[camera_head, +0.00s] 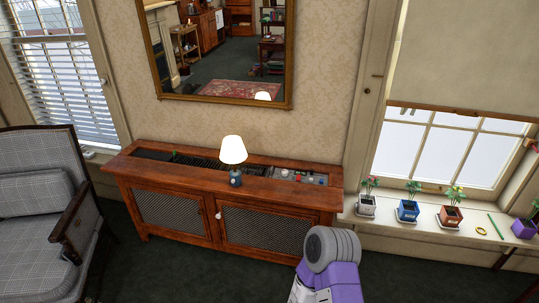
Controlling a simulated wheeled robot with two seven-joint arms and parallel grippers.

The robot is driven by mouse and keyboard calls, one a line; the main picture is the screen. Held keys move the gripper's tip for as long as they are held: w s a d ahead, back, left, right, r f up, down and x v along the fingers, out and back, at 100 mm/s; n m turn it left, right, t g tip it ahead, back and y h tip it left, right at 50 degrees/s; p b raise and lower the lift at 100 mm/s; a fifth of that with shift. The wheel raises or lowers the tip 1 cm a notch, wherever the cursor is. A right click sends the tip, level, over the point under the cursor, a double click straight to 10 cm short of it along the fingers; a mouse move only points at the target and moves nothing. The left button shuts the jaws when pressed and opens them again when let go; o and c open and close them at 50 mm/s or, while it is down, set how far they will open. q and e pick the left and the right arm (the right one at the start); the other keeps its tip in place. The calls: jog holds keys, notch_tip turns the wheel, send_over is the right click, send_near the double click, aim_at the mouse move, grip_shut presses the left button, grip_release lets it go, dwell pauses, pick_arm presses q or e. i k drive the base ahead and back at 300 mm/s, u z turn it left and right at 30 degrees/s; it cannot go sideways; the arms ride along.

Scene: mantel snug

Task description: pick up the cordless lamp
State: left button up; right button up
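The cordless lamp (233,152) has a lit, cream cone shade and a small dark blue base. It stands upright on the middle of the wooden cabinet (143,182), below the mirror. A grey and purple piece of my own arm shows at the bottom, right of centre, in front of the cabinet's right end. No gripper fingers are visible, so neither gripper can be seen, and nothing touches the lamp.
A checked armchair (37,200) stands left of the cabinet. A gold-framed mirror (291,52) hangs above it. Potted flowers in white (366,205), blue (407,210) and orange (450,216) pots line the right windowsill. Dark carpet (180,270) in front of the cabinet is clear.

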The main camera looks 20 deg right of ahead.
aim_at(234, 150)
jog(key=z, duration=0.45)
jog(key=i, duration=0.9)
jog(key=z, duration=0.05)
